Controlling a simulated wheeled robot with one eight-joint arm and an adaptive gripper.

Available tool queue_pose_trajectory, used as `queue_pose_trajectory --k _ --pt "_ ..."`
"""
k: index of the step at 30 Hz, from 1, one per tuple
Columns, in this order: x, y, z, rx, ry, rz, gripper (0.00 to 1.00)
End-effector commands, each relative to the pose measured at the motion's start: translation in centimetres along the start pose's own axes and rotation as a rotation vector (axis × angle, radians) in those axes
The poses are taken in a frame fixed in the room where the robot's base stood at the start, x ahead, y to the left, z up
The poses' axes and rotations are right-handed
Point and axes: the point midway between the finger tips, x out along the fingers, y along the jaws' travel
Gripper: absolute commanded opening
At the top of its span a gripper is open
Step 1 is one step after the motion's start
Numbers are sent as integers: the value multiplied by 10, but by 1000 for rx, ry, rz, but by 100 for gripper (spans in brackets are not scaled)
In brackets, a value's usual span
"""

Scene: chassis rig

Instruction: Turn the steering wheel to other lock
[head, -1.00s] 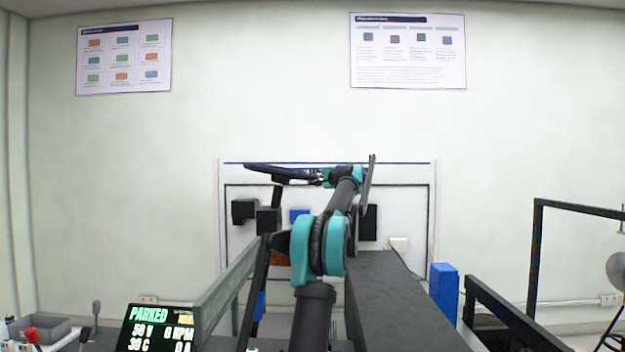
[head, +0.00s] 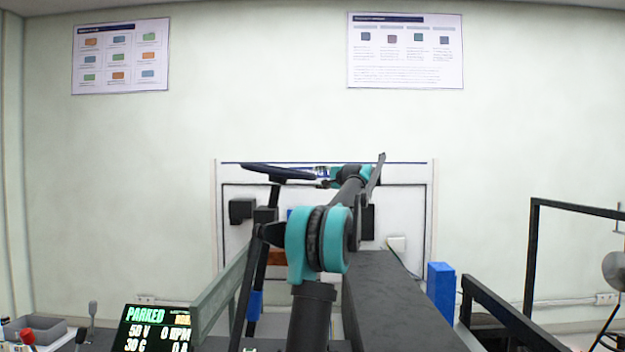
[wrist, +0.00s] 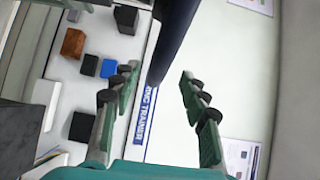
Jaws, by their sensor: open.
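The steering wheel (head: 278,173) is black and seen nearly edge-on in the head view, on a dark column in front of the white board. Its dark rim (wrist: 176,38) shows at the top middle of the wrist view. My gripper (head: 324,173) is at the wheel's right end, small and partly hidden by my own arm in the head view. In the wrist view my gripper (wrist: 160,72) is open, its two green fingers apart. The rim reaches between the fingertips in the picture; contact with either finger cannot be made out.
The white board (head: 395,197) behind carries dark boxes (head: 241,210) and a blue block (wrist: 109,68). A dark beam (head: 400,300) and a blue post (head: 440,291) stand right. A display (head: 155,328) reading PARKED is at lower left.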

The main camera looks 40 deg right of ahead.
Motion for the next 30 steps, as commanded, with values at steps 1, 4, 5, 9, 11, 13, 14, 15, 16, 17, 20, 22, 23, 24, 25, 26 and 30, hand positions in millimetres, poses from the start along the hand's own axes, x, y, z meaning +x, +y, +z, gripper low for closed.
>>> queue_pose_trajectory --k 1,4,5,9,11,13,14,15,16,17,20,22,23,24,25,26,30 --pt "-12 0 -1 0 3 0 44" --pt "-31 0 -1 0 2 0 44" --pt "-35 0 -1 0 2 0 44" --pt "-53 0 -1 0 1 0 44" --pt "-58 0 -1 0 1 0 44" --pt "-61 0 0 0 1 0 44" --pt "-62 0 0 0 1 0 44" --pt "-62 0 0 0 0 0 44" --pt "-62 0 0 0 0 0 44" --pt "-63 0 0 0 0 0 44" --pt "-62 0 0 0 0 0 44" --pt "-62 0 0 0 0 0 44" --pt "-62 0 0 0 0 0 44" --pt "-62 0 0 0 0 0 44" --pt "-62 0 0 0 0 0 44" --pt "-62 0 0 0 0 0 44" --pt "-62 0 0 0 0 0 44"
